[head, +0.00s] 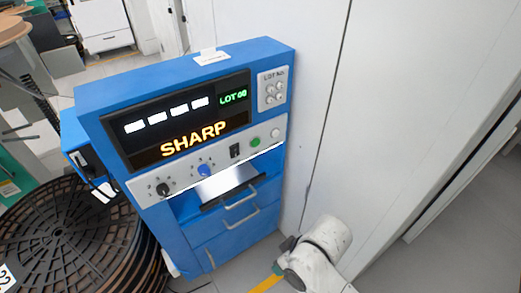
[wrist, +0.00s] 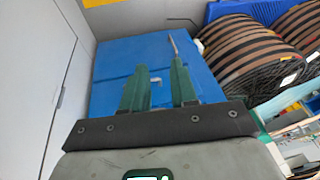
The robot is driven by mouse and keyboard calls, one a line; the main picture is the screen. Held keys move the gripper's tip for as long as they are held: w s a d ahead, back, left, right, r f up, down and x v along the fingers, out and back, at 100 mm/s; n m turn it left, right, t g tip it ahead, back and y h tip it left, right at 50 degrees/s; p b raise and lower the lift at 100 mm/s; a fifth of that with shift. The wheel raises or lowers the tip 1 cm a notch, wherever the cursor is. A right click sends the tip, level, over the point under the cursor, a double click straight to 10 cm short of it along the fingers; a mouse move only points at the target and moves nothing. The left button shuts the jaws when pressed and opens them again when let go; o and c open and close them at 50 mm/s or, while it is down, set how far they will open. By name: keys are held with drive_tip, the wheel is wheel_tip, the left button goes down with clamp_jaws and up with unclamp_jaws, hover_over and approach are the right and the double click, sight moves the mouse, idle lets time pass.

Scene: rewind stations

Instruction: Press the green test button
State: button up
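The green test button (head: 255,142) is a small round button on the grey control strip of the blue SHARP machine (head: 215,250). It sits toward the right end of the strip, left of a pale round button (head: 275,132). My gripper (wrist: 159,66) shows two green fingers standing apart with nothing held between them. In the head view my white arm is at the bottom, low and to the right of the machine, well below the button. The wrist view faces the machine's blue surface (wrist: 110,62), with a small metal handle between the fingers. The green button does not show there.
The strip also has a black knob (head: 164,189), a blue knob (head: 204,171) and a black switch (head: 236,151). Drawer handles (head: 241,213) stick out below. Stacked black reels (head: 75,235) stand at the left. A white wall (head: 370,100) closes the right side.

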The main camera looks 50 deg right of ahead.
drive_tip(key=w+m+t, duration=0.1)
drive_tip(key=w+d+m+t+b, duration=0.1)
drive_tip(key=w, duration=0.1)
drive_tip(key=w+m+t, duration=0.1)
drive_tip(key=w, duration=0.1)
drive_tip(key=shift+w+d+m+t+y, duration=0.2)
drive_tip(key=shift+d+m+t+y, duration=0.1)
drive_tip(key=shift+d, duration=0.05)
drive_tip(key=c, duration=0.3)
drive_tip(key=w+d+m+t, duration=0.1)
drive_tip(key=w+d+r+m+t+b, duration=0.1)
drive_tip(key=w+d+r+m+t, duration=0.1)
drive_tip(key=w+m, duration=0.1)
drive_tip(key=shift+d+r+t+b, duration=0.1)
drive_tip(key=shift+d+t+b, duration=0.05)
drive_tip(key=shift+t+b, duration=0.2)
clamp_jaws()
drive_tip(key=d+r+m+t+h+b, duration=0.2)
drive_tip(key=d+r+m+t+h, duration=0.4)
drive_tip(key=d+m, duration=0.5)
drive_tip(key=shift+w+d+r+h, duration=0.45)
drive_tip(key=shift+d+r+h, duration=0.15)
drive_tip(key=shift+d+r, duration=0.1)
